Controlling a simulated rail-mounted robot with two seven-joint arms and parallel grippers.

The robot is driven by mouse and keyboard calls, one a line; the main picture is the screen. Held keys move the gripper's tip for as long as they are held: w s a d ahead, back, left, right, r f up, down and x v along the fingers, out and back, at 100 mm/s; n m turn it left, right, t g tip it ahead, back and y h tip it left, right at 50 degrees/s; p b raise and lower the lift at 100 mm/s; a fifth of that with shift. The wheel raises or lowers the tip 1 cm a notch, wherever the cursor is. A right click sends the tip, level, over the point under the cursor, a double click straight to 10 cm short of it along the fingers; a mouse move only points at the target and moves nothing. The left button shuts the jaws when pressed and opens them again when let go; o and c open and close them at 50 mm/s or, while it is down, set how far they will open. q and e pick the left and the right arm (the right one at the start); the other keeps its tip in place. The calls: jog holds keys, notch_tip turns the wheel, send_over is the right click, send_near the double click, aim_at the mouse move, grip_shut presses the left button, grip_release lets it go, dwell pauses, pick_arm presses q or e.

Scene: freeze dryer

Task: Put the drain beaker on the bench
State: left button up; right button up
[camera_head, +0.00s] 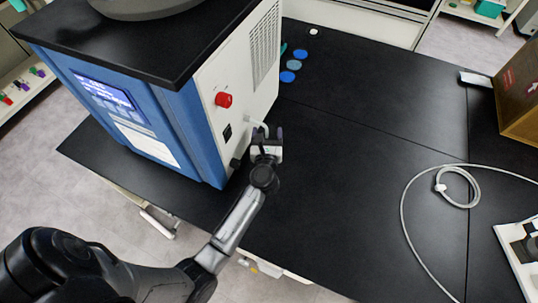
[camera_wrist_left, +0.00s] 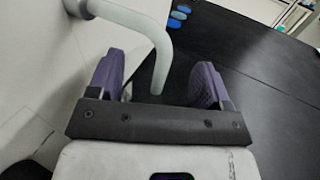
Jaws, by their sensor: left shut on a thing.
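My left gripper (camera_head: 267,134) is at the side panel of the freeze dryer (camera_head: 205,110), just above the bench (camera_head: 340,160). Its two purple-padded fingers also show in the left wrist view (camera_wrist_left: 158,80), standing apart on either side of a clear thing, taken to be the drain beaker (camera_wrist_left: 178,94). The beaker is see-through and its outline is barely made out. The pale bent drain pipe (camera_wrist_left: 135,18) comes out of the panel and its end hangs down between the fingers. Whether the beaker touches the bench cannot be told. My right gripper is not in view.
Blue discs (camera_head: 290,65) lie on the bench behind the gripper. A red knob (camera_head: 223,99) sticks out of the panel. A grey hose (camera_head: 403,205) is coiled at the right, near a brown box (camera_head: 520,95). The bench middle is clear.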

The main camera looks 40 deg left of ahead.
pick_arm(q)
jog(key=shift+f+b, duration=1.15)
jog(key=shift+f, duration=2.25)
jog(key=shift+f, duration=0.2)
jog(key=o, duration=1)
jog(key=shift+o, duration=0.2)
jog(key=shift+r, duration=0.15)
